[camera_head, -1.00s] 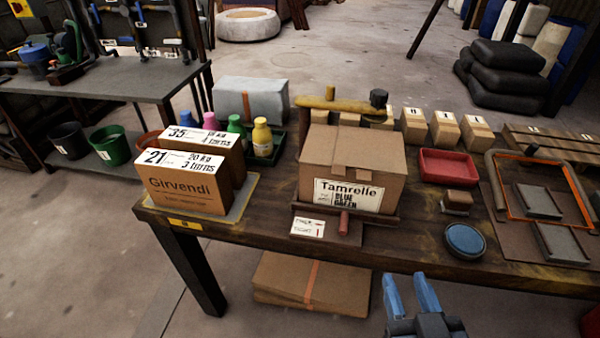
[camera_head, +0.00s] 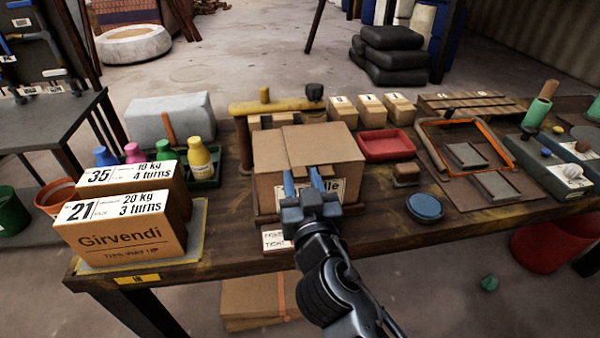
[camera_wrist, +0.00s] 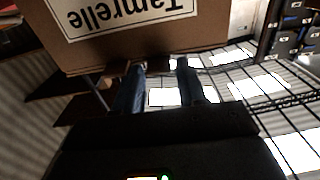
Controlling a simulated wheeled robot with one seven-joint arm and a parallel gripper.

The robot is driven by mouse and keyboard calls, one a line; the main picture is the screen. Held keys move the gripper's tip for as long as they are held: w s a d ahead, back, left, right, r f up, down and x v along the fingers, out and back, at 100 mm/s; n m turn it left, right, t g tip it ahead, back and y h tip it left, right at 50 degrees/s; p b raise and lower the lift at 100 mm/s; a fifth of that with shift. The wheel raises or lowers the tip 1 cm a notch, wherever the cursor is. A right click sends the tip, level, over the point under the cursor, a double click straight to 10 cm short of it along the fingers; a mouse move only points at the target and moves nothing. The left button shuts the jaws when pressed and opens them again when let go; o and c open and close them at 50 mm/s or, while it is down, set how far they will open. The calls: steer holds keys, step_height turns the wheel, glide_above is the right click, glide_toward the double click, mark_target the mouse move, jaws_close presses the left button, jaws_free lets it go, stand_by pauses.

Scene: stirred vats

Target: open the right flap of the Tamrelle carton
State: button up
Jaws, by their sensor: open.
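The Tamrelle carton (camera_head: 268,187) is a brown box on the wooden bench, its two top flaps lying closed and meeting near the middle. The right flap (camera_head: 325,145) is flat. In the wrist view the carton (camera_wrist: 150,45) shows its printed label (camera_wrist: 110,15) upside down. My gripper (camera_head: 303,182) has blue fingers, open and empty, pointing up in front of the carton's front face and covering part of the label. In the wrist view the fingers (camera_wrist: 160,85) stand apart with nothing between them. I cannot tell whether they touch the carton.
Girvendi boxes (camera_head: 125,235) stand at the left, with coloured bottles (camera_head: 200,160) behind them. A yellow bar (camera_head: 275,106) crosses behind the carton. A red tray (camera_head: 386,145) and a blue round lid (camera_head: 425,206) lie to the right.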

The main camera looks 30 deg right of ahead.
steer(key=shift+w+d, duration=0.25)
steer(key=shift+w, duration=0.35)
jaws_close()
